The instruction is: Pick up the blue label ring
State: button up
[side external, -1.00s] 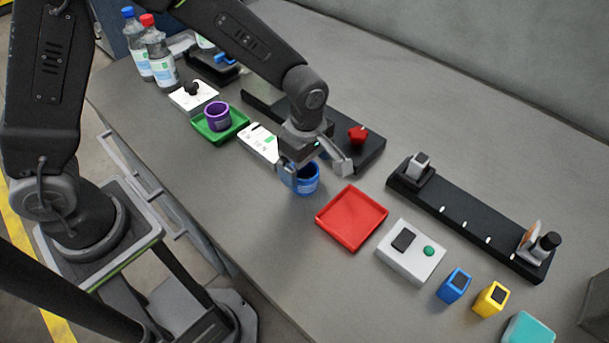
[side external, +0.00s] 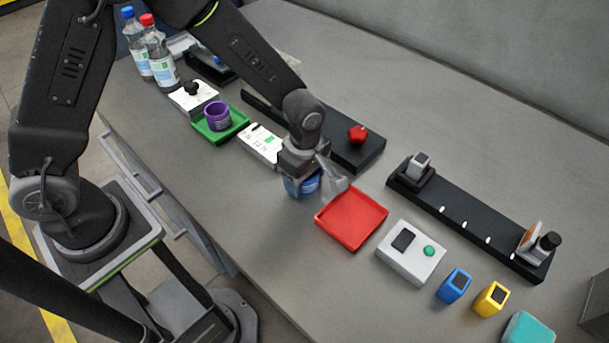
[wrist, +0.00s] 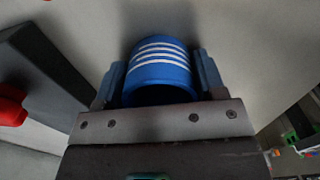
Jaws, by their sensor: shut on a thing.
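The blue label ring (wrist: 160,66) with white stripes sits between the two fingers of my gripper (wrist: 160,80) in the wrist view. One finger is at each side of it, and the gripper is shut on it. In the side view the ring (side external: 308,184) shows partly below my gripper (side external: 317,185), just left of the red tray. It is at or very near the table top; I cannot tell whether it touches. Its far side is hidden by the gripper.
A red tray (side external: 350,240) lies close to the right of the gripper. A green tray (side external: 238,120) holds a purple ring (side external: 218,116). A black base with a red knob (side external: 357,134) stands behind. A white box with a green button (side external: 412,262) is at right.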

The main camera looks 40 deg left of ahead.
jog(key=shift+c, duration=1)
jog(key=shift+r, duration=0.1)
